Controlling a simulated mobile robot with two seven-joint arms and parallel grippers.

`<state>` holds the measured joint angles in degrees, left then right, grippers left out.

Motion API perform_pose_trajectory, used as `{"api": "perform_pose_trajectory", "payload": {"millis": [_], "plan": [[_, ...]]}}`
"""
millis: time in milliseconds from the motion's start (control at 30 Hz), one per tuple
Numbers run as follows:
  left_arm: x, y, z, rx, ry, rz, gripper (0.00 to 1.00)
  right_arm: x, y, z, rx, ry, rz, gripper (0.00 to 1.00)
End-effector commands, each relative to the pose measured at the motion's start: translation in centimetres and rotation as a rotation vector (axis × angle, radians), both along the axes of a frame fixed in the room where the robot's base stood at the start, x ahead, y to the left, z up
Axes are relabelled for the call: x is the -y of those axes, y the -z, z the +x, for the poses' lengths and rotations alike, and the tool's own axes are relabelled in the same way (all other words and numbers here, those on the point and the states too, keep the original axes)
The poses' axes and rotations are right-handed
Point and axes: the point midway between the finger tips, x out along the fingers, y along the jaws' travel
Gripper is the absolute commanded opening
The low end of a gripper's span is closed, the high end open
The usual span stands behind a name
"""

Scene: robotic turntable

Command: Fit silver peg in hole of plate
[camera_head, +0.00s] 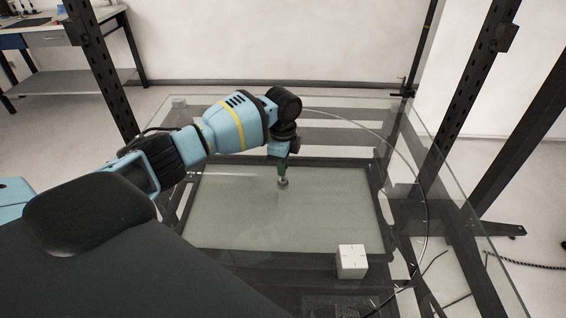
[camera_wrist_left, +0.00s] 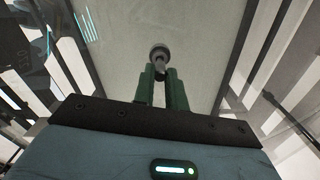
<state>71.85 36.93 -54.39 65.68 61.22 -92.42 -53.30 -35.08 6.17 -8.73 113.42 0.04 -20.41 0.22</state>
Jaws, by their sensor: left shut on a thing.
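My left gripper (camera_head: 283,168) points down over the pale panel under the glass table. Its green fingers are shut on the silver peg (camera_head: 283,183), which sticks out below the fingertips. In the left wrist view the peg (camera_wrist_left: 159,56) shows between the two green fingers (camera_wrist_left: 161,80), with its round end facing away from the wrist. I cannot tell whether the peg touches the surface below. I cannot make out a plate with a hole for certain. My right gripper is not in view.
A white cube (camera_head: 351,261) with small dark marks stands on the glass table at the front right. Dark upright frame posts (camera_head: 468,95) stand at the right and left. The glass table (camera_head: 450,240) has free room around the gripper. A workbench (camera_head: 75,35) stands far back left.

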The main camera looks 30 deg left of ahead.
Motion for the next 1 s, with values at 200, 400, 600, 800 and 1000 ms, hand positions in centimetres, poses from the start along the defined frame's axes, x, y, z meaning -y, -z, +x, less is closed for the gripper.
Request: {"api": "perform_pose_trajectory", "payload": {"millis": [200, 400, 600, 800, 1000], "plan": [[0.0, 0.5, 0.0, -0.001, 0.000, 0.000, 0.00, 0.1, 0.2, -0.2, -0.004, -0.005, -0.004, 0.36], [0.0, 0.9, 0.0, -0.001, 0.000, 0.000, 0.00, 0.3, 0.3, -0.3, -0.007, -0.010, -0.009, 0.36], [0.0, 1.4, 0.0, -0.001, 0.000, 0.000, 0.00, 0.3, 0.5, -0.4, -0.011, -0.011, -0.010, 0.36], [0.0, 1.8, 0.0, 0.000, 0.000, 0.000, 0.00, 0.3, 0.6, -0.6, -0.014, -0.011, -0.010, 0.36], [0.0, 2.2, 0.0, 0.000, 0.001, 0.000, 0.00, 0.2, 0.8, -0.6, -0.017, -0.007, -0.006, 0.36]]}}
